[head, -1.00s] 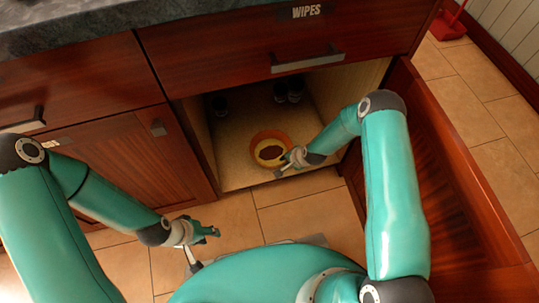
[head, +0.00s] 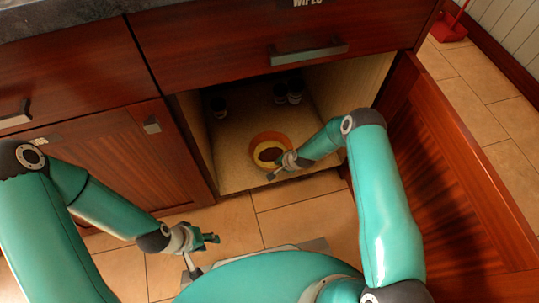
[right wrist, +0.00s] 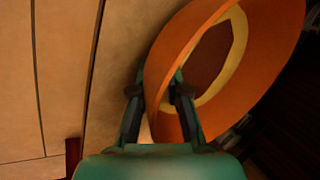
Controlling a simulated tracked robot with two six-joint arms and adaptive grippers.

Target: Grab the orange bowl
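The orange bowl (head: 268,137), with a yellow band and a dark brown centre, sits on the floor of the open cabinet (head: 232,176), near its front. My right gripper (head: 275,170) is at the bowl's front right edge. In the right wrist view its fingers (right wrist: 159,88) are apart, with the rim of the orange bowl (right wrist: 262,70) between them, one finger overlapping the bowl and the other just outside it. Firm contact cannot be told. My left gripper (head: 212,239) is low at the left over the floor, away from the bowl; its finger opening is too small to tell.
Several dark jars (head: 288,93) stand deeper in the cabinet. The open cabinet door (head: 440,170) stands to the right of my right arm. A closed drawer with a handle (head: 308,52) is above the opening. A closed door (head: 140,160) is at the left.

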